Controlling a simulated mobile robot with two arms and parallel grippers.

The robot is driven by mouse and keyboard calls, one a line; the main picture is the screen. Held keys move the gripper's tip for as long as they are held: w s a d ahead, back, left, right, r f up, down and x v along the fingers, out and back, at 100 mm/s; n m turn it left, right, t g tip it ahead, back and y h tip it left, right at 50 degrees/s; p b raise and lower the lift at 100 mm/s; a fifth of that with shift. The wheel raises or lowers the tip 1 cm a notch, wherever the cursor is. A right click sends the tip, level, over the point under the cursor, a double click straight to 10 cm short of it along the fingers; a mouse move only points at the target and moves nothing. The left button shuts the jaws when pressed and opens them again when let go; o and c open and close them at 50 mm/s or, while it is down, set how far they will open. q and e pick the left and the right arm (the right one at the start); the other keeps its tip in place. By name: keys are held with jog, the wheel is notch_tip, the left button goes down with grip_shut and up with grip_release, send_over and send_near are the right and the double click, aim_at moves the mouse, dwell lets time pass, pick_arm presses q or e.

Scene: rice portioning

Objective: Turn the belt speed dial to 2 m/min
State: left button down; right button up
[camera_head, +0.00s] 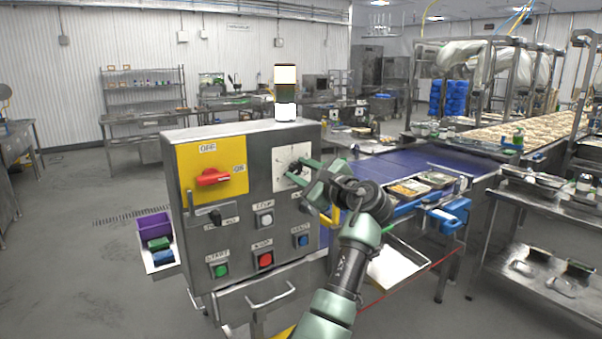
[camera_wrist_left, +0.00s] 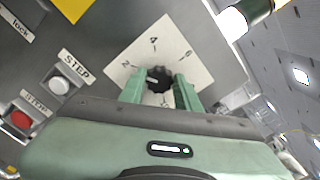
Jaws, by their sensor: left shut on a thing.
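The belt speed dial is a black knob (camera_wrist_left: 159,74) on a white square plate (camera_head: 285,160) at the upper right of the grey control box. In the left wrist view, the plate (camera_wrist_left: 193,62) carries the numbers 2, 4 and 6, with a lower mark partly hidden. A pale mark on the knob points roughly left, below the 2; its exact setting is unclear. My left gripper (camera_head: 303,171) reaches the dial from the right. Its green fingers (camera_wrist_left: 160,88) are shut on the knob, one on each side. My right gripper is not in view.
The control box (camera_head: 240,230) also bears a red switch (camera_head: 212,177) on a yellow plate, a STEP button (camera_head: 265,219), and green, red and blue buttons. A light tower (camera_head: 285,92) stands on top. The blue conveyor belt (camera_head: 400,163) runs behind, to the right.

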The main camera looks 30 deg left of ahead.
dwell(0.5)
pick_arm(q)
jog(key=c, duration=1)
grip_release()
jog(key=shift+s+d+f, duration=0.1)
jog(key=shift+s+d, duration=0.05)
jog(key=shift+d, duration=0.25)
jog(key=b+v, duration=0.2)
jog(key=v, duration=0.5)
jog(key=shift+b, duration=0.3)
